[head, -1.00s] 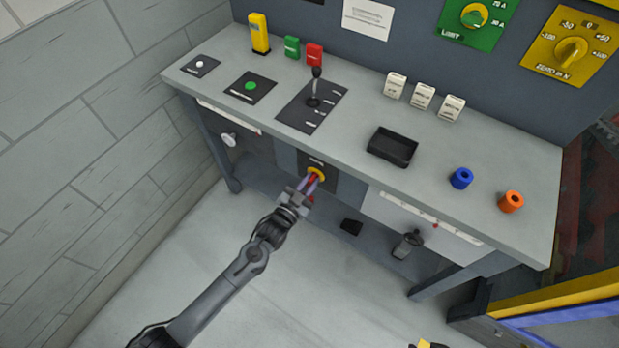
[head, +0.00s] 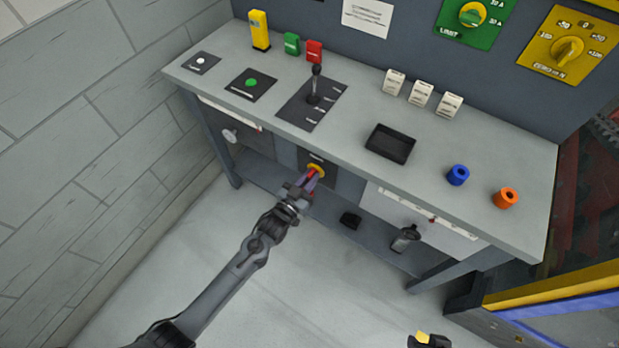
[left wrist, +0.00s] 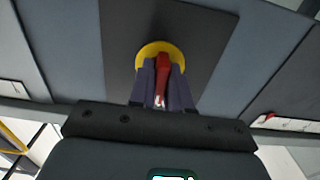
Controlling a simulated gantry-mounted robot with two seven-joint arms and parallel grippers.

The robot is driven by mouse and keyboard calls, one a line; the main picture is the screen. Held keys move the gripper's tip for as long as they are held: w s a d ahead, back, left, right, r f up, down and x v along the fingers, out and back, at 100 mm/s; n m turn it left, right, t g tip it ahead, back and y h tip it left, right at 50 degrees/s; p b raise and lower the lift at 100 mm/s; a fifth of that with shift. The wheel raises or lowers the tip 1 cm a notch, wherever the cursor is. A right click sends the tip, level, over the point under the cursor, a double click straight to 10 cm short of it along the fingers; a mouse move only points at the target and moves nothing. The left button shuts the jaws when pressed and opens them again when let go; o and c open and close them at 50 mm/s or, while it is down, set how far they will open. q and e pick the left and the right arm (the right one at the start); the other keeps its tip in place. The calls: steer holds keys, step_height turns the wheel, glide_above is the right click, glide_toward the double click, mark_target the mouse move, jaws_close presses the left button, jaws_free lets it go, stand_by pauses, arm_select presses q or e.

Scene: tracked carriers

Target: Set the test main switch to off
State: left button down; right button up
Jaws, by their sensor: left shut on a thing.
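The main switch is a red handle on a yellow round base (head: 317,169), set on a dark plate on the front of the bench, under its top. In the left wrist view the red handle (left wrist: 162,78) points down from the yellow disc (left wrist: 151,49), slightly tilted. My left gripper (head: 309,182) is shut on the red handle; its fingers (left wrist: 163,85) lie on both sides of it. The plate's label is too small to read. At the bottom edge of the head view a dark part with a yellow tip (head: 424,338) shows, probably my right gripper; its fingers cannot be made out.
The bench top (head: 440,170) overhangs the switch. It carries a lever (head: 315,85), a black tray (head: 390,144), and blue (head: 458,175) and orange (head: 505,198) cylinders. The floor before the bench is clear.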

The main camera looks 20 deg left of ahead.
arm_select(q)
steer(key=c, duration=1.2)
jaws_free()
steer(key=shift+r, duration=0.1)
steer(key=shift+o, duration=0.2)
steer(key=s+a+p, duration=0.2)
steer(key=s+p, duration=0.1)
steer(key=s, duration=0.7)
steer(key=shift+s, duration=0.3)
